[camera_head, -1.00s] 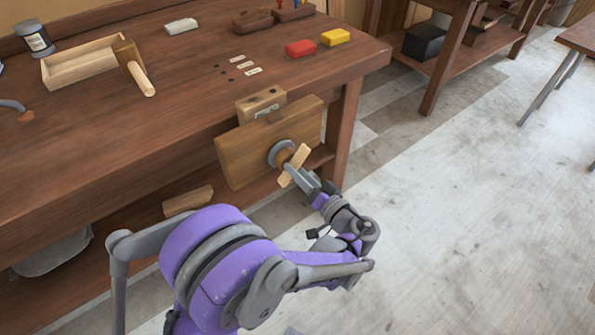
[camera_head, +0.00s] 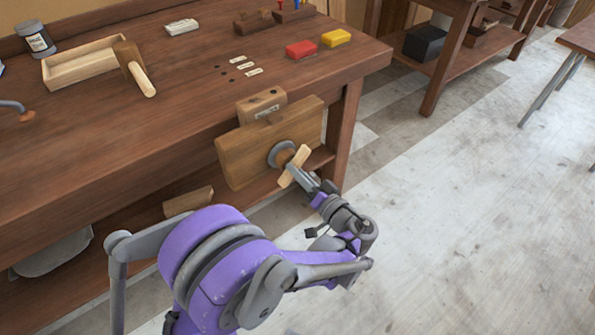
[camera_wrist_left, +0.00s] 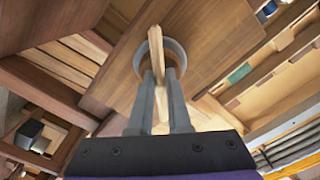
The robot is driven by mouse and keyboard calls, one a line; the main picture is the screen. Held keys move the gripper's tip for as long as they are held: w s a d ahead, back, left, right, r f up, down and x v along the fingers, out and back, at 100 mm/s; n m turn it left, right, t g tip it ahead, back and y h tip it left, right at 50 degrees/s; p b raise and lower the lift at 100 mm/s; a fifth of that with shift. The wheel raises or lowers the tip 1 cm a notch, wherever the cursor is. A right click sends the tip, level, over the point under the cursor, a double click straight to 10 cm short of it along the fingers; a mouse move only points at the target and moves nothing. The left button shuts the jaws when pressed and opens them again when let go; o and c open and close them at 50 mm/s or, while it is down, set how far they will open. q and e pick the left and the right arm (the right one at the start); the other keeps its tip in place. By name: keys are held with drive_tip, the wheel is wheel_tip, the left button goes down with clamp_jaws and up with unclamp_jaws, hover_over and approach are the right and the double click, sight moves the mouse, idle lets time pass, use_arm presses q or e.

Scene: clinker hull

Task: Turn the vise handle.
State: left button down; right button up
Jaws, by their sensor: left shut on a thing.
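The wooden vise (camera_head: 240,158) is on the front of the workbench, near its right corner. Its light wooden handle (camera_head: 301,157) is a short bar, tilted, in front of a grey round collar (camera_head: 279,154). My left gripper (camera_head: 297,172) reaches the handle from the lower right and is shut on it. In the left wrist view the two grey fingers (camera_wrist_left: 160,95) stand on either side of the handle (camera_wrist_left: 152,50), with the collar (camera_wrist_left: 179,54) behind. My right gripper is in neither view.
The workbench top (camera_head: 130,125) holds a wooden mallet (camera_head: 136,70), a wooden tray (camera_head: 60,76), a tin (camera_head: 36,40), a red block (camera_head: 300,48) and a yellow block (camera_head: 336,38). Open floor (camera_head: 470,200) lies to the right.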

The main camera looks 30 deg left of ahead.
use_arm(q)
drive_tip(key=shift+m, duration=0.3)
drive_tip(key=shift+r+m, duration=0.1)
drive_tip(key=shift+m, duration=3.4)
drive_tip(key=c, duration=0.9)
unclamp_jaws()
drive_tip(key=shift+o, duration=0.2)
drive_tip(key=p+v, duration=0.1)
drive_tip(key=v, duration=1)
